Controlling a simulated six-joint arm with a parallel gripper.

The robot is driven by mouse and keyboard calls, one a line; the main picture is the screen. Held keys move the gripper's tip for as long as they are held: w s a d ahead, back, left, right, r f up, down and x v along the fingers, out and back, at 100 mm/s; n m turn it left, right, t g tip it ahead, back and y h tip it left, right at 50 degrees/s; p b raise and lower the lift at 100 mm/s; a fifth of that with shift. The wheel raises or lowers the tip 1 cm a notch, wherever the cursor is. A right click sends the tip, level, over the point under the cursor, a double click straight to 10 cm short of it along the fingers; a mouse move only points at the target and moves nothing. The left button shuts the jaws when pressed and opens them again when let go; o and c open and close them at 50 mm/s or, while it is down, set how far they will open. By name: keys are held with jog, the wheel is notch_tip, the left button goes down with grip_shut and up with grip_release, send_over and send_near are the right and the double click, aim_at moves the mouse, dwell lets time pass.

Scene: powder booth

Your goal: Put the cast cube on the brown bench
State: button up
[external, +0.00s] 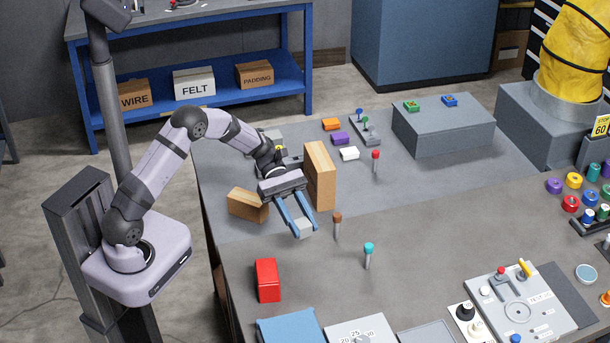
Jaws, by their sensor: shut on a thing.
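My gripper (304,229) has two blue fingers and points down over the near middle of the work surface. It is shut on a small light grey cube, the cast cube (302,227), which shows between the fingertips. I cannot tell whether the cube touches the surface or hangs just above it. The brown bench (430,240) is the brownish-grey top below and right of my gripper, and a bluish-grey area lies behind it.
A tall wooden block (320,176) stands close behind my gripper, and a tilted wooden block (247,204) is left of it. A brown-topped peg (337,227), a teal-topped peg (368,256) and a red block (267,280) are nearby. The bench right of the pegs is clear.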

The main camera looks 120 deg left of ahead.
aim_at(301, 221)
notch_tip(301, 221, up, 4)
jog(key=shift+r, duration=0.15)
jog(key=s+a+f+n+y+b, duration=0.5)
jog(key=s+a+n+y+b, duration=0.2)
jog(key=s+a+b, duration=0.25)
jog(key=s+a+f+n+y+b, duration=0.4)
jog(key=s+a+n+y+b, duration=0.2)
jog(key=s+a+y+b, duration=0.35)
jog(key=s+a+r+n+g+y+b, duration=0.2)
jog(key=s+r+n+g+b, duration=0.3)
jog(key=s+b, duration=0.4)
jog(key=s+a+r+n+g+y+b, duration=0.2)
jog(key=s+r+n+g+y+b, duration=0.3)
jog(key=s, duration=0.6)
notch_tip(301, 221, down, 10)
jog(key=n+g+h+b, duration=0.1)
jog(key=h, duration=0.1)
jog(key=shift+f+n, duration=0.2)
jog(key=shift+n, duration=0.1)
jog(key=shift+h, duration=0.25)
notch_tip(301, 221, down, 6)
jog(key=b, duration=0.5)
jog(key=shift+f+b, duration=0.15)
jog(key=shift+b, duration=0.15)
